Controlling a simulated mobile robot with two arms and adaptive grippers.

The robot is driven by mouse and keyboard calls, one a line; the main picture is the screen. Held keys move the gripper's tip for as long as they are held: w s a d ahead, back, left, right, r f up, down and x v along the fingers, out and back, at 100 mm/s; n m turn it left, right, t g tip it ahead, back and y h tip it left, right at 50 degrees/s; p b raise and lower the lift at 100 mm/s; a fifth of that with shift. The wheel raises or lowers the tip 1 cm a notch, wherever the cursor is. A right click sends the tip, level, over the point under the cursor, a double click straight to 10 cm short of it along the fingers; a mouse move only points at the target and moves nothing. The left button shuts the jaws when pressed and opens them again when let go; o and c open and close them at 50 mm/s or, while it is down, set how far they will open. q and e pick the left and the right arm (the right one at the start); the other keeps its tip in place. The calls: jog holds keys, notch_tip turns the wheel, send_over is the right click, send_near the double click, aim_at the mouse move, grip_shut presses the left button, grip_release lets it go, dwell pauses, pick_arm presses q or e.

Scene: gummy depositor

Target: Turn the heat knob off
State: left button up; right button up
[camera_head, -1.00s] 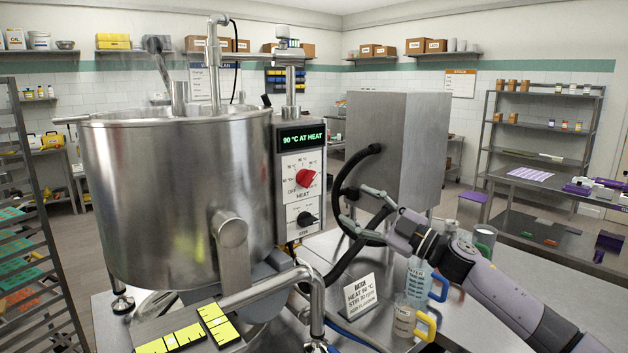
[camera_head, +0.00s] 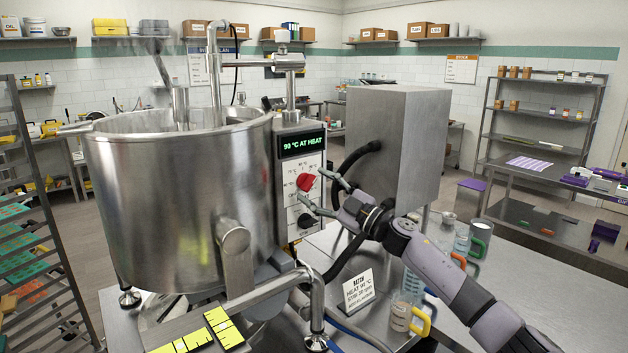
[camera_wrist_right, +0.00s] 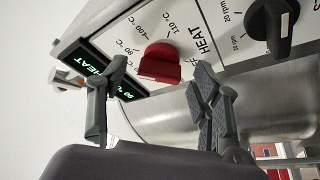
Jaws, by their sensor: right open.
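The red heat knob (camera_head: 306,181) is on the white control panel (camera_head: 287,200) at the right side of the steel kettle. It also shows in the right wrist view (camera_wrist_right: 160,64), just beyond my fingers. My right gripper (camera_head: 316,188) is open in front of the panel, right of the knob. In the right wrist view my right gripper's fingers (camera_wrist_right: 158,98) are spread, with the knob between and beyond them, apparently not touched. My left gripper is not in view.
The black stir knob (camera_head: 305,221) sits below the heat knob. A steel kettle (camera_head: 180,200) fills the left side. A steel cabinet (camera_head: 400,150) stands behind my right arm. A batch card (camera_head: 358,290) and measuring jugs (camera_head: 404,312) stand on the table below.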

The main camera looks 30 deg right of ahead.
jog(key=shift+w+a+r, duration=0.15)
jog(key=shift+w+a, duration=0.15)
jog(key=shift+w, duration=0.2)
jog(key=shift+c, duration=0.3)
jog(key=c, duration=1.1)
